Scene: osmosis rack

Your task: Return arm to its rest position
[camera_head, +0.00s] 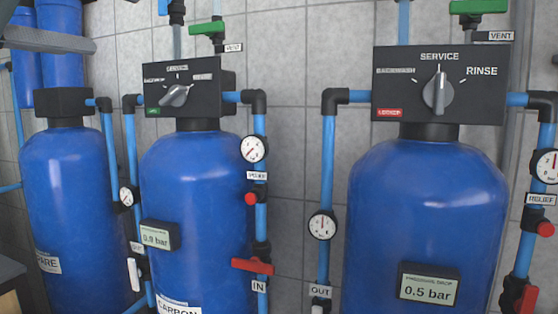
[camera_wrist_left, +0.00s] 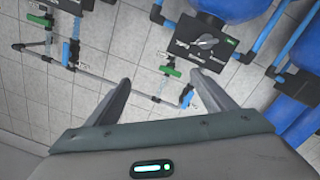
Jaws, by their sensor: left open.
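My left gripper (camera_wrist_left: 147,77) shows in the left wrist view with its two fingers spread apart and nothing between them. Grey tiled wall and thin piping show beyond the fingers. A black valve head (camera_wrist_left: 205,42) with a grey knob lies beyond and to the right of the fingertips, apart from them. In the head view neither gripper can be made out. The middle tank's valve head (camera_head: 184,88) has its knob (camera_head: 175,95) turned aslant. The right tank's valve head (camera_head: 438,85) has its knob (camera_head: 438,92) upright, in line with SERVICE.
Blue tanks stand along the wall: left (camera_head: 68,190), middle (camera_head: 195,185) and right (camera_head: 425,205). Pipes, gauges (camera_head: 254,149) and a red-handled valve (camera_head: 252,266) fill the gaps. Green valve handles (camera_head: 478,7) stick out above. Displays read 0.9 bar and 0.5 bar.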

